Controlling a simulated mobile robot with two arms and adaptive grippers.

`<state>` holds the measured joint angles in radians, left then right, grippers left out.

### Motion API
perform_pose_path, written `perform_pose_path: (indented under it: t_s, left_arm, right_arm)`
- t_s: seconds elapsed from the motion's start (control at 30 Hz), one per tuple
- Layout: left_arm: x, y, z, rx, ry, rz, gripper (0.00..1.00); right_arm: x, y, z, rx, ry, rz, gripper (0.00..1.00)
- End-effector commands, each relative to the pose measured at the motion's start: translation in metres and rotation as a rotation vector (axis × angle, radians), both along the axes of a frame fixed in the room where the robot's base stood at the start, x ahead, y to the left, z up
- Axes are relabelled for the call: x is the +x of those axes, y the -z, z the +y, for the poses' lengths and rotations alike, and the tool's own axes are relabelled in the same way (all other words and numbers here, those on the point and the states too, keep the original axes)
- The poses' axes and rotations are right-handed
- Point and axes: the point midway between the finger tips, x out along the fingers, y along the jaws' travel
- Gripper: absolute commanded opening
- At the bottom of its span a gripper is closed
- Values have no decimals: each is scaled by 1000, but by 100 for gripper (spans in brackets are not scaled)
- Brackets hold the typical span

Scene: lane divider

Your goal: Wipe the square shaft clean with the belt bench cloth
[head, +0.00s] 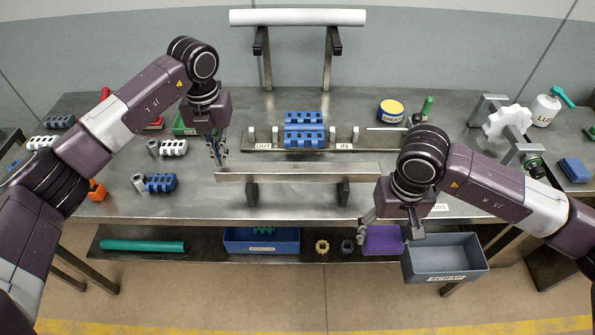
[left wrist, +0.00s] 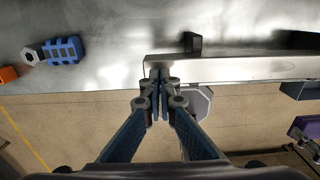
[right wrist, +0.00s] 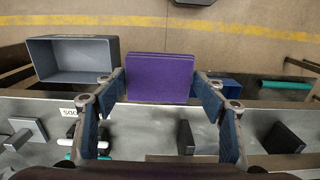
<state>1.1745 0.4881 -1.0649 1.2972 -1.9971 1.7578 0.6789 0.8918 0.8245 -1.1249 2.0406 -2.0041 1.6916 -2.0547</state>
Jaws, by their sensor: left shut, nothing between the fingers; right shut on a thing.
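The square shaft (head: 300,172) is a long grey metal bar lying level across two dark supports at the bench's front. Its left end also shows in the left wrist view (left wrist: 235,69). My left gripper (head: 218,162) is shut and empty at the shaft's left end; its fingertips (left wrist: 160,78) overlap that end in the picture, and I cannot tell whether they touch. My right gripper (head: 387,222) is shut on a folded purple cloth (right wrist: 160,78), in front of the shaft's right end. The cloth also shows in the head view (head: 383,240). No dirt on the shaft can be made out.
A grey scrap bin (head: 445,262) and a blue bin (head: 262,240) sit low at the front. A rack with blue links (head: 304,130) stands behind the shaft. A spray bottle (head: 545,108) and a folded blue cloth (head: 575,170) are at right. Loose links lie at left.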

Motion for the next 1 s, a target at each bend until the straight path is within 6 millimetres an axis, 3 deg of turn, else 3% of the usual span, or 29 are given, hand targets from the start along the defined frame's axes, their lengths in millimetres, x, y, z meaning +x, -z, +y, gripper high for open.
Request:
perform_pose_path:
  t_s: [1.0]
  left_arm:
    - [0,14,0,0,0,1,0]
  right_arm:
    - [0,10,0,0,0,0,45]
